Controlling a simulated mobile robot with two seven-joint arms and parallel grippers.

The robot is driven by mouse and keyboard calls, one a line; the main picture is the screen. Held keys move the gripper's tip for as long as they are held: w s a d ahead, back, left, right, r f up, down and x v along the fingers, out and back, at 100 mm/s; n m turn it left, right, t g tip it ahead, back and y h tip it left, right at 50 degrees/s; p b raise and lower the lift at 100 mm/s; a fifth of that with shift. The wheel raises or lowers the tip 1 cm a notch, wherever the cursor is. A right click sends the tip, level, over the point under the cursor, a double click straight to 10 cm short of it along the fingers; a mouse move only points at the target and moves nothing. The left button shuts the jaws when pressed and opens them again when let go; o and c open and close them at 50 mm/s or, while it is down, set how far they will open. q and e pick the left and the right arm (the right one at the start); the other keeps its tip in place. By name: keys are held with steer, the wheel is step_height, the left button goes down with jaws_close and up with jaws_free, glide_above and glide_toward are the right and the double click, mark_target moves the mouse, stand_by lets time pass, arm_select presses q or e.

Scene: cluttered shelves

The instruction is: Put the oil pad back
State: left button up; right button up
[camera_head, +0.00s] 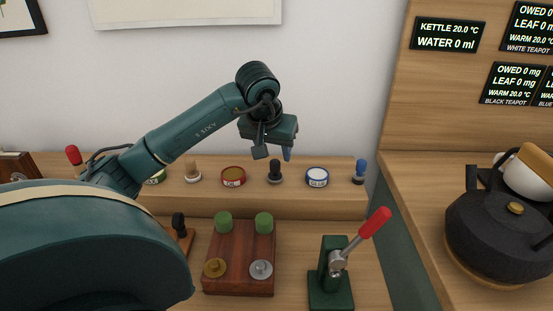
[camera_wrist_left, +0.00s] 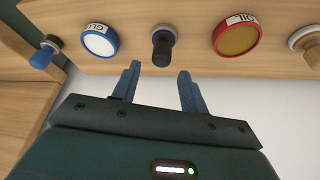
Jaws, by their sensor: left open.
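The oil pad (camera_head: 233,176) is a round red tin with a tan face and an "OIL" label. It sits on the raised wooden shelf (camera_head: 340,202) between a wood-handled stamp and a black-handled stamp. It also shows in the left wrist view (camera_wrist_left: 237,38), right of the fingers. My right gripper is not in view.
A blue glue tin (camera_head: 317,177) and a blue-handled stamp (camera_head: 360,170) stand right on the shelf. Below are a dark wooden block (camera_head: 238,285) with green and metal knobs and a red-handled press (camera_head: 331,290). A black teapot (camera_head: 495,235) stands at right.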

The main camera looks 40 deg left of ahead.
arm_select(q)
steer(key=v, duration=0.6)
steer(key=shift+p, duration=0.3)
